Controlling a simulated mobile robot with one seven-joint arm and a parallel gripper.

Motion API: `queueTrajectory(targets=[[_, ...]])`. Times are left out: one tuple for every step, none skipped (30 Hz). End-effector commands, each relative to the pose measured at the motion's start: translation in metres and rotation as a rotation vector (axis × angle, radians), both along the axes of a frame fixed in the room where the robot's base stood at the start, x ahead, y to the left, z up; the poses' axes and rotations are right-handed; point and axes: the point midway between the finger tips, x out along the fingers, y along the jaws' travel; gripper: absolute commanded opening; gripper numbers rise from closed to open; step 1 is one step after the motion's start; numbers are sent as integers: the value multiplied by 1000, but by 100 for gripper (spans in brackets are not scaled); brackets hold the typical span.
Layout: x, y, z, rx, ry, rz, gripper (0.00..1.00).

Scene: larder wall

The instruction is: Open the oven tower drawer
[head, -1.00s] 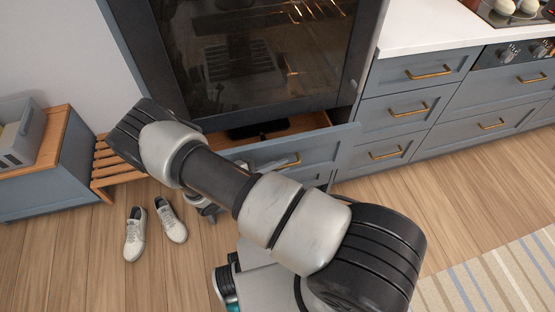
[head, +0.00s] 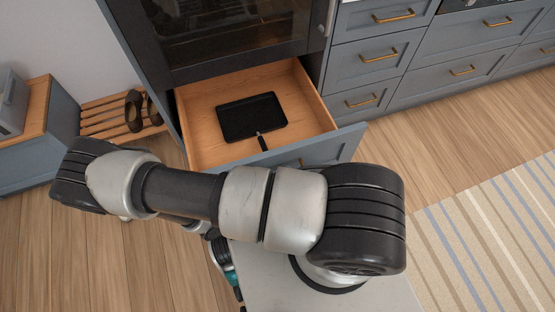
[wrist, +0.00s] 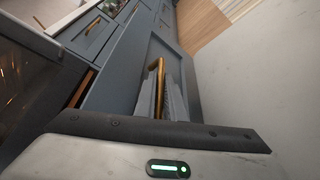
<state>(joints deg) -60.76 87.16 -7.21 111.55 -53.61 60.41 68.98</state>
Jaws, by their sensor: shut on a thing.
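The oven tower drawer (head: 190,125) is pulled well out below the dark oven (head: 235,25) in the head view. Its wooden inside shows, with a black pan (head: 251,117) lying in it, handle toward the drawer front. The blue-grey drawer front (head: 338,146) is partly hidden by my arm. In the wrist view my gripper (wrist: 164,92) is shut on the brass drawer handle (wrist: 154,77), with its fingers at the drawer front (wrist: 121,75). In the head view my arm hides the gripper.
Blue-grey drawers with brass handles (head: 380,55) stand to the right, shut. A slatted wooden rack (head: 105,119) with dark shoes (head: 134,110) is at left. A striped rug (head: 490,215) lies at right on the wood floor.

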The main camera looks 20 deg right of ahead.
Motion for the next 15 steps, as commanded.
queueTrajectory(targets=[[-5,1,1,1,0,3,0],[-7,1,1,0,-1,4,0],[-11,1,1,1,-1,4,0],[-12,1,1,1,-1,4,0],[-14,1,1,1,-2,4,0],[-16,1,0,1,-1,3,0],[-17,1,0,1,-1,3,0],[-18,1,0,1,-1,3,0],[-19,1,0,1,-1,3,0],[-19,1,0,1,-1,3,0],[-19,1,0,1,-1,3,0],[-19,1,0,2,-1,2,0],[-19,1,0,2,-1,2,0],[-19,1,0,2,-1,2,0],[-19,2,0,3,-1,3,0]])
